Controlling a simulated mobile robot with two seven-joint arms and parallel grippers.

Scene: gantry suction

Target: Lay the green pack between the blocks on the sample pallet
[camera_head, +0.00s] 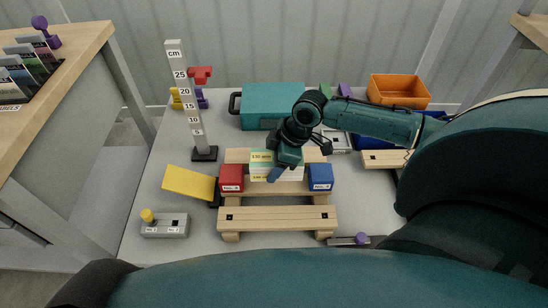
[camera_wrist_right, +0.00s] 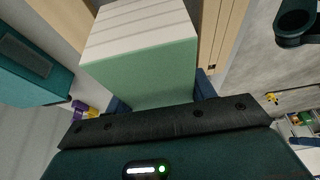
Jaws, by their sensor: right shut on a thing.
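The green pack (camera_head: 261,157), green with a pale side, is between the red block (camera_head: 231,175) and the blue block (camera_head: 320,175) on the wooden sample pallet (camera_head: 277,217). My right gripper (camera_head: 284,170) reaches down from the upper right and is shut on the pack, hiding part of it. In the right wrist view the pack (camera_wrist_right: 145,75) fills the space ahead of the jaws, its green face toward me and a pale striped face beyond. I cannot tell if the pack rests on the pallet's boards. My left gripper is not in view.
A ruler post (camera_head: 191,110) stands behind left of the pallet. A yellow flap (camera_head: 189,183) and a grey button box (camera_head: 164,225) are on the left. A teal case (camera_head: 268,105) and an orange bin (camera_head: 399,90) stand behind.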

